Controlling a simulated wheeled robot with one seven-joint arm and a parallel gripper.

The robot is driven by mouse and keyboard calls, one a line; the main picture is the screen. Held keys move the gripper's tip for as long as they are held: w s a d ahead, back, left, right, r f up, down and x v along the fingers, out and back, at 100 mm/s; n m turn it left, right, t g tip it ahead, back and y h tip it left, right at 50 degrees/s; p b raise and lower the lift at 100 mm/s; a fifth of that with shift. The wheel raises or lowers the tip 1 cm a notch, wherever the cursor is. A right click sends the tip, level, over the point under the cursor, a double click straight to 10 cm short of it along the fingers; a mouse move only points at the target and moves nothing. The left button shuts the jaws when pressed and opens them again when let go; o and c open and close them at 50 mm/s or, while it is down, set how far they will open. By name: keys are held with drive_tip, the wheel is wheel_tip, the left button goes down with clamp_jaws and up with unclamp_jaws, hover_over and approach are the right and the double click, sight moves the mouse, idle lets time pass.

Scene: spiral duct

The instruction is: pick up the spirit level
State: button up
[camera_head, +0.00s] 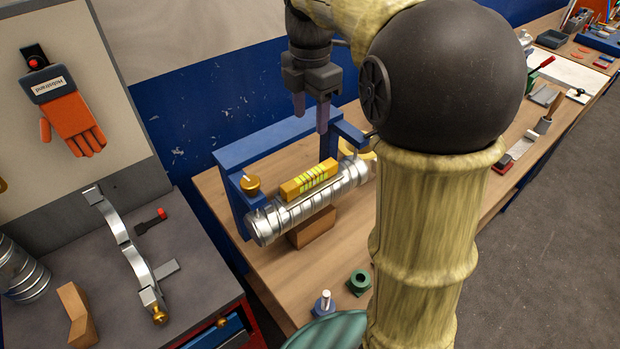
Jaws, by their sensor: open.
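The spirit level (310,181) is a short yellow-orange bar with bright green-yellow marks. It lies on top of a ribbed silver spiral duct (312,203), lengthwise along it. My gripper (310,118) is above and behind the level, with its fingers pointing down. Clear space shows between the fingertips and the level in this view.
A blue frame (262,143) stands behind the duct, with a brass knob (250,183) at its left. A wooden block (311,228) sits under the duct. A green ring (360,281) and a blue-based peg (323,304) stand in front. A grey bench (190,240) is at left.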

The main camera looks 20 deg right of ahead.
drive_tip(key=p, duration=0.1)
approach(310, 173)
drive_tip(key=f, duration=0.5)
drive_tip(key=shift+s, duration=0.3)
drive_tip(key=shift+f, duration=0.15)
drive_tip(key=f, duration=0.1)
drive_tip(key=f+p, duration=0.1)
drive_tip(key=f, duration=0.3)
drive_tip(key=shift+w+p, duration=0.25)
drive_tip(key=shift+p, duration=0.1)
clamp_jaws()
drive_tip(key=shift+r, duration=0.15)
wheel_tip(310, 173, up, 10)
drive_tip(key=shift+f+b, duration=0.1)
drive_tip(key=shift+b, duration=0.65)
